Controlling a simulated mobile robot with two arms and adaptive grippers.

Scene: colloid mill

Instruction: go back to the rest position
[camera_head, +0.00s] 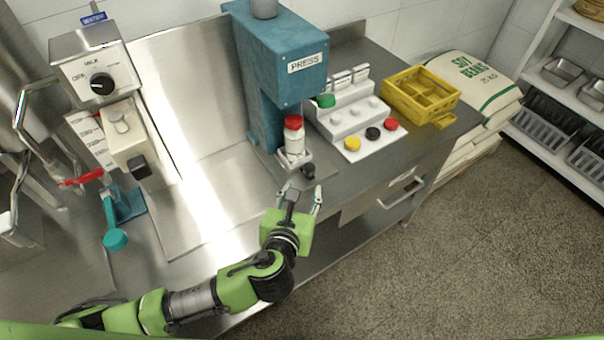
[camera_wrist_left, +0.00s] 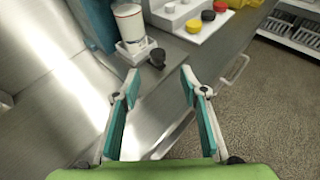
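My left gripper (camera_head: 301,194) is open and empty in front of the press, above the front edge of the steel counter (camera_head: 205,205). Its two teal-padded fingers stand apart in the left wrist view (camera_wrist_left: 153,95), with nothing between them. The blue press (camera_head: 283,62) stands at the back of the counter. A white bottle with a red cap (camera_head: 293,134) stands upright on the press's base. A small black knob (camera_head: 308,171) sits just in front of the bottle, close to the gripper but apart from it. My right gripper is in neither view.
A white stepped rack (camera_head: 345,112) with yellow, black and red caps stands right of the press. A yellow crate (camera_head: 420,93) is at the counter's right end. A machine with a dial (camera_head: 101,84) and a teal handle (camera_head: 116,239) are at left. Floor (camera_head: 440,240) at right is clear.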

